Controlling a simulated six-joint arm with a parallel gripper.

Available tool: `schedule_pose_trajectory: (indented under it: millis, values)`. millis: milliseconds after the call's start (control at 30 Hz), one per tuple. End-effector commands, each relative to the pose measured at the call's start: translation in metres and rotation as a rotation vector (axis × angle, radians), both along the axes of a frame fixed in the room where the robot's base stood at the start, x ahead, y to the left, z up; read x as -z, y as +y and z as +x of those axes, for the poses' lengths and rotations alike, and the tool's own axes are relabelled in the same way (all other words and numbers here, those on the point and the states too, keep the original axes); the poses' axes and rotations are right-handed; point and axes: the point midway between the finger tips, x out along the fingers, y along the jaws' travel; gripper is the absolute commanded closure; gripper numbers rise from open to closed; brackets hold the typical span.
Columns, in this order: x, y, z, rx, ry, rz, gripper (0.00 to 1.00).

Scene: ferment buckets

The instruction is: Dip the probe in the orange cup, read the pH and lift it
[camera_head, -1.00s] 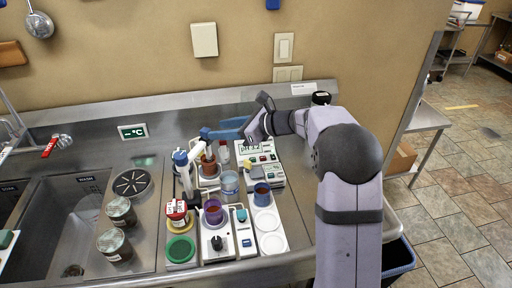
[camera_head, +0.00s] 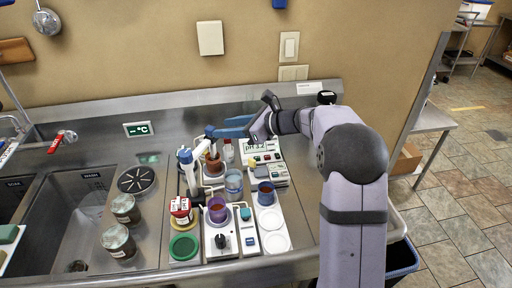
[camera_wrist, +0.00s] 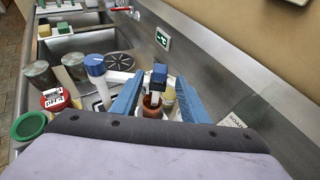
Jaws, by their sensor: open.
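My gripper (camera_head: 212,132) has blue fingers and stands open above the orange cup (camera_head: 214,165). In the wrist view, the fingers stand on either side of the blue-topped probe (camera_wrist: 158,76), with visible gaps. The probe is upright, and its lower end is at the orange cup (camera_wrist: 152,109); how deep it goes in is not clear. The cup sits on a white base beside a white post with a blue top (camera_head: 185,155). The pH meter (camera_head: 262,147) behind shows a reading that looks like pH 3.2.
A purple cup (camera_head: 217,210), a clear beaker (camera_head: 233,183) and a blue cup (camera_head: 265,192) stand close in front. Two lidded jars (camera_head: 125,209) stand by the sink. The wall is close behind.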

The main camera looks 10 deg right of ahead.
Motion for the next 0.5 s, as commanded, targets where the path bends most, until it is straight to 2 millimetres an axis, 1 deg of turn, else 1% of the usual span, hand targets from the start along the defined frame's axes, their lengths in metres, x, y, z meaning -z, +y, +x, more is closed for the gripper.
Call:
schedule_pose_trajectory:
  millis: [233, 367, 500]
  values:
    - [-0.0001, 0.0000, 0.0000, 0.000, 0.000, 0.000, 0.59]
    - [-0.0083, -0.0001, 0.0001, 0.001, -0.003, 0.001, 0.59]
    - [-0.0059, 0.0008, 0.0006, 0.001, -0.003, 0.002, 0.59]
